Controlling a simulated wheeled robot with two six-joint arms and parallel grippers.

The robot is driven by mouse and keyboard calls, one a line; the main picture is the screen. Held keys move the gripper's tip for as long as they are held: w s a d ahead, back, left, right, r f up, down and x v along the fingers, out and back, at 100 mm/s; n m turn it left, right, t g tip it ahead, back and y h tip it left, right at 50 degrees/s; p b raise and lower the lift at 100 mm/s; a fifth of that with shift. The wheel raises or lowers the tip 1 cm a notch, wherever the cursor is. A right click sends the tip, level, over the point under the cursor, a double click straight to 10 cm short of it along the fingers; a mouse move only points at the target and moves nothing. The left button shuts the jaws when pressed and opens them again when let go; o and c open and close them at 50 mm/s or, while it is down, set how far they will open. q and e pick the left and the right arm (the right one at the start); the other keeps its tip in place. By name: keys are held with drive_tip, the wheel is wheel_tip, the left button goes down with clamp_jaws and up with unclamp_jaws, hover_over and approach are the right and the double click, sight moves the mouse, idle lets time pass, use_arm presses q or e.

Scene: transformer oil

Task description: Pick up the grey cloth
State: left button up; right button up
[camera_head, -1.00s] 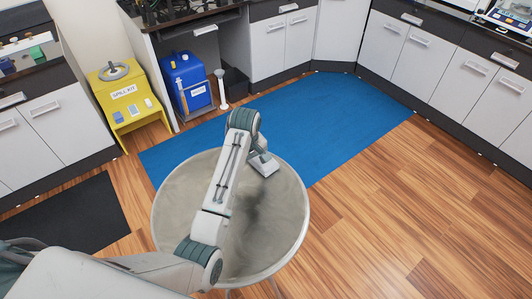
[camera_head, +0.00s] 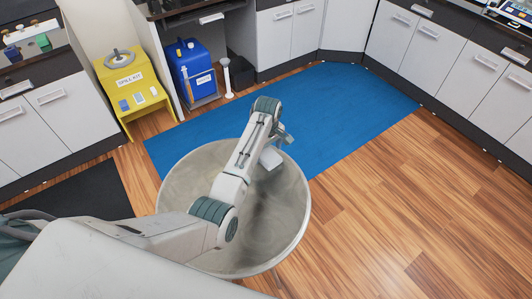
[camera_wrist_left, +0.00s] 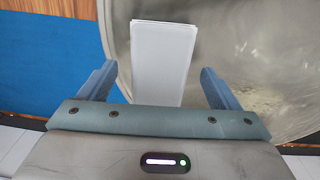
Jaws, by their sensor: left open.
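A light grey, flat rectangular piece, which looks like the grey cloth (camera_head: 270,158), lies at the far right edge of a round grey table (camera_head: 180,190). In the left wrist view the cloth (camera_wrist_left: 163,60) shows between the two blue-grey fingers of my left gripper (camera_wrist_left: 158,72). The fingers are spread, with a gap on each side of the cloth. Its near end is hidden behind the gripper body. In the head view my left gripper (camera_head: 281,142) is just beside and over the cloth, partly hidden by its own wrist. My right gripper is not in view.
A blue mat (camera_head: 340,100) lies on the wooden floor (camera_head: 400,220) beyond the table. A yellow spill kit box (camera_head: 128,90) and a blue container (camera_head: 192,75) stand at the back left. White cabinets (camera_head: 415,55) line the back and right. The floor at right is clear.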

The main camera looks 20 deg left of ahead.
use_arm(q)
drive_tip(key=shift+f, duration=1.2)
drive_tip(key=c, duration=1)
drive_tip(key=shift+c, duration=0.4)
drive_tip(key=shift+r, duration=0.2)
drive_tip(key=shift+r, duration=0.25)
wheel_tip(320, 180, up, 3)
drive_tip(key=shift+f+b, duration=0.15)
drive_tip(key=shift+b, duration=0.85)
drive_tip(key=s+a, duration=0.1)
drive_tip(key=s, duration=0.4)
drive_tip(key=s+a+r+b, duration=0.1)
drive_tip(key=s, duration=0.3)
drive_tip(key=s+a, duration=0.1)
drive_tip(key=s, duration=0.4)
drive_tip(key=shift+s+a+r+b, duration=0.1)
drive_tip(key=shift+s+r+b, duration=0.15)
drive_tip(key=shift+s+b, duration=0.15)
drive_tip(key=shift+s+a, duration=0.1)
drive_tip(key=shift+s, duration=0.35)
